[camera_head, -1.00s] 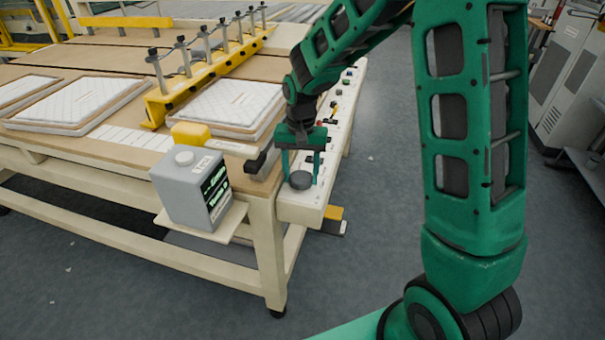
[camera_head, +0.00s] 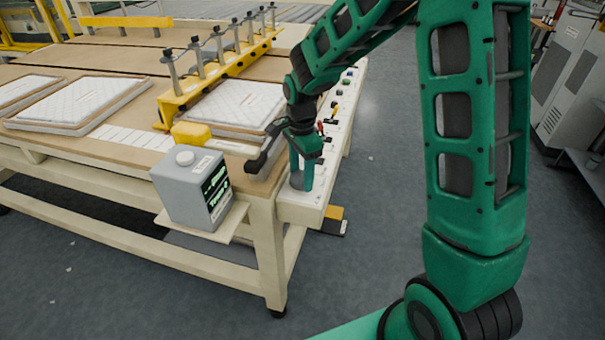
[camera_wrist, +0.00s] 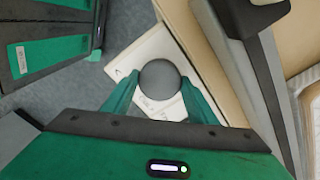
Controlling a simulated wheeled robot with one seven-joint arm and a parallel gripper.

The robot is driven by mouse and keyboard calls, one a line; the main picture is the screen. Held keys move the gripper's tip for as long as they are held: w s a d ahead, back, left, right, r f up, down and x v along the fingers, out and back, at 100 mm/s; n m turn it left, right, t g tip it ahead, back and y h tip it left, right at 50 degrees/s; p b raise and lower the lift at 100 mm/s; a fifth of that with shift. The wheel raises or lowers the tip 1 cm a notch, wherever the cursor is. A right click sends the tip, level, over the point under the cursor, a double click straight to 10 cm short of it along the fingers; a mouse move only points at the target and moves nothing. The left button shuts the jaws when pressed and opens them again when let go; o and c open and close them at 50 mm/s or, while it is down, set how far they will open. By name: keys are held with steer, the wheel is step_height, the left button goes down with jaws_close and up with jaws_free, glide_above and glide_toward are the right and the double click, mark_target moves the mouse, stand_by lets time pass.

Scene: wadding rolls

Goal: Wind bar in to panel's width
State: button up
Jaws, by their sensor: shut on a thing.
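The yellow bar (camera_head: 225,66), with several upright clamp screws along it, spans the table just left of the nearest white quilted panel (camera_head: 240,104). Its near end is a little left of the panel's front left corner. A round dark grey knob (camera_wrist: 160,78) sits on the pale control strip along the table's right edge. My gripper (camera_wrist: 160,82) points down and is shut on the knob, one green finger on each side. In the head view the fingers (camera_head: 302,176) hide most of the knob.
A grey canister (camera_head: 190,187) stands on a small shelf at the table's front corner, beside a yellow block (camera_head: 191,134). More panels (camera_head: 84,101) lie at the left. Small coloured controls (camera_head: 328,118) line the strip beyond the knob. Floor at the right is open.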

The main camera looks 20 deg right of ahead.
mark_target(302, 176)
steer(key=shift+w+d+m, duration=0.1)
steer(key=shift+d+m, duration=0.05)
steer(key=shift+m, duration=1.15)
steer(key=o, duration=1.1)
steer(key=shift+c, duration=0.2)
steer(key=shift+r, duration=0.25)
step_height(302, 176, up, 10)
steer(key=shift+r, duration=0.15)
